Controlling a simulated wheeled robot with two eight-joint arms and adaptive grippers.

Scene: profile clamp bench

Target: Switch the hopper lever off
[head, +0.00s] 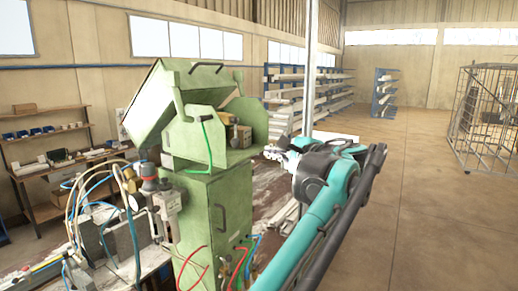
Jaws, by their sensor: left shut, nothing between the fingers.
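The green hopper (205,120) with a tilted lid sits on a green cabinet (217,215), left of the picture's centre. A dark bent handle (207,66) shows at the top of the hopper, and another dark handle (219,218) on the cabinet's front. I cannot tell which part is the hopper lever or how it is set. My left gripper (271,152) is just right of the hopper, shut with nothing in it. A gap to the hopper cannot be judged from this view. My right gripper is not in view.
Hoses and fittings (100,205) crowd the bench left of the cabinet. Red, blue and green tubes hang at the cabinet's front. A blue rack (285,100) of profiles stands behind, and a wire cage (485,115) is far right. The floor (440,220) at right is clear.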

